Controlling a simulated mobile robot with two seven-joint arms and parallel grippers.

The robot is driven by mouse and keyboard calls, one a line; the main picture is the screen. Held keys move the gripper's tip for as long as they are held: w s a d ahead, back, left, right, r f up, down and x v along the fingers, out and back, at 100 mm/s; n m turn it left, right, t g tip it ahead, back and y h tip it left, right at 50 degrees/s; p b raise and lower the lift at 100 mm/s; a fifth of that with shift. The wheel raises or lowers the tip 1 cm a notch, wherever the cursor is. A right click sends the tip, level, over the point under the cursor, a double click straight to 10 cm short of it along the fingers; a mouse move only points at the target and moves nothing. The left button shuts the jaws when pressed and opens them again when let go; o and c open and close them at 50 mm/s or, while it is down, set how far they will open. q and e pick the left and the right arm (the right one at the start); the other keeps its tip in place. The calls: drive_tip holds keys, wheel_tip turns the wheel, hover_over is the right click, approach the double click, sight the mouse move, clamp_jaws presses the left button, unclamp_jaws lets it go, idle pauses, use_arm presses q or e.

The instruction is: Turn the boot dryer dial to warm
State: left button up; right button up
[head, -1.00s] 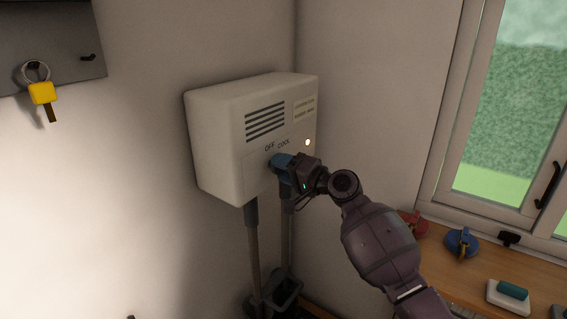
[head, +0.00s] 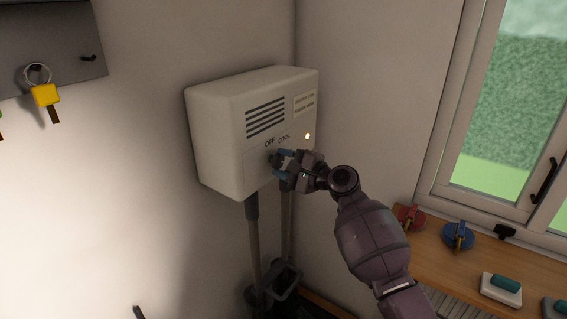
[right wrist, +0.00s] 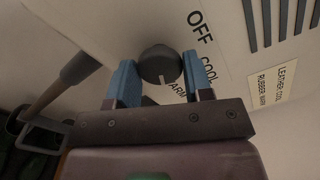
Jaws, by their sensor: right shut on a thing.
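The white boot dryer (head: 218,135) hangs on the wall near the corner, with a vent grille and labels OFF and COOL on its front. Its dark round dial (head: 274,159) also shows in the right wrist view (right wrist: 160,63). My right gripper (head: 279,166) has its two blue fingers on either side of the dial and is shut on it. In the wrist view, a pale mark on the dial's lower edge faces a partly hidden label ending in ARM (right wrist: 178,90). A small light (head: 307,136) glows on the front. My left gripper is not in view.
Two grey tubes (head: 254,245) run down below the dryer to dark holders. A wooden bench (head: 440,262) under the window carries red and blue items and a teal-topped white block (head: 501,289). Keys (head: 45,95) hang at upper left.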

drive_tip(key=shift+m, duration=0.6)
drive_tip(key=o, duration=0.9)
drive_tip(key=shift+d, duration=0.1)
drive_tip(key=b+v, duration=0.1)
drive_tip(key=v, duration=0.9)
drive_tip(key=shift+s+d, duration=0.25)
drive_tip(key=shift+d, duration=0.05)
